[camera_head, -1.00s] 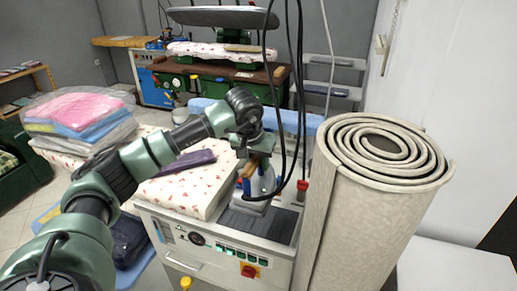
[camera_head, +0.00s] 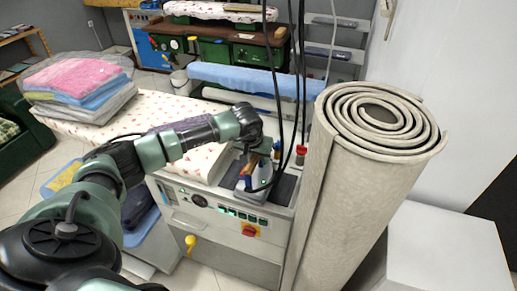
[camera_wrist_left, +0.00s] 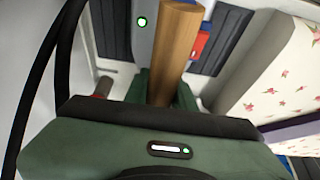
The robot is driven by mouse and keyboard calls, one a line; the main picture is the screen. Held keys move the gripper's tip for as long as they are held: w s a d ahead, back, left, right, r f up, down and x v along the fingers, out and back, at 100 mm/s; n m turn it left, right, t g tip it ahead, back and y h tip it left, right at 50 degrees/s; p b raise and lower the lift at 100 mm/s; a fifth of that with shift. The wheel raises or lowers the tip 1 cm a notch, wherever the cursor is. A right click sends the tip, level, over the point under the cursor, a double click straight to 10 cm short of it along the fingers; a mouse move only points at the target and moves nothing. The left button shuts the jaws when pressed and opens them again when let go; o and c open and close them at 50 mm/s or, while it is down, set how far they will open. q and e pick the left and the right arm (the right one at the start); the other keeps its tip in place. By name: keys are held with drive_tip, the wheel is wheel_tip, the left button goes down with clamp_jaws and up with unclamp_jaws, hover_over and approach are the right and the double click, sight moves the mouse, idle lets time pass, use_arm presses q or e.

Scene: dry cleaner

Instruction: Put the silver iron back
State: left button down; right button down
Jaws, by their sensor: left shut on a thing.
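The silver iron (camera_head: 252,188) is over the dark pad (camera_head: 285,190) at the right end of the pressing table; I cannot tell whether it touches the pad. It has a wooden handle and a green light. My left gripper (camera_head: 257,150) is shut on the handle from above. In the left wrist view, the wooden handle (camera_wrist_left: 175,45) lies between the green fingers (camera_wrist_left: 155,88), with part of the grey body (camera_wrist_left: 140,40) beyond. The iron's base is mostly hidden. My right gripper is not in view.
A rolled beige carpet (camera_head: 360,190) stands close on the right. Dark cables (camera_head: 300,70) hang beside the iron. A red-capped item (camera_head: 300,155) is behind the pad. Floral padding (camera_head: 150,115) and folded laundry (camera_head: 78,80) are to the left.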

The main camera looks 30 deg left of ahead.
use_arm(q)
drive_tip(key=shift+w, duration=0.3)
drive_tip(key=c, duration=1.3)
unclamp_jaws()
drive_tip(key=shift+s+f, duration=0.3)
drive_tip(key=shift+f, duration=0.1)
drive_tip(key=shift+o, duration=0.7)
drive_tip(key=shift+s, duration=0.1)
drive_tip(key=shift+d+r, duration=0.1)
drive_tip(key=shift+r, duration=0.05)
drive_tip(key=b+v, duration=0.3)
drive_tip(key=v, duration=0.7)
drive_tip(key=shift+s+r+b, duration=0.1)
drive_tip(key=shift+r+b, duration=0.2)
drive_tip(key=shift+s+r, duration=0.3)
drive_tip(key=shift+r, duration=0.3)
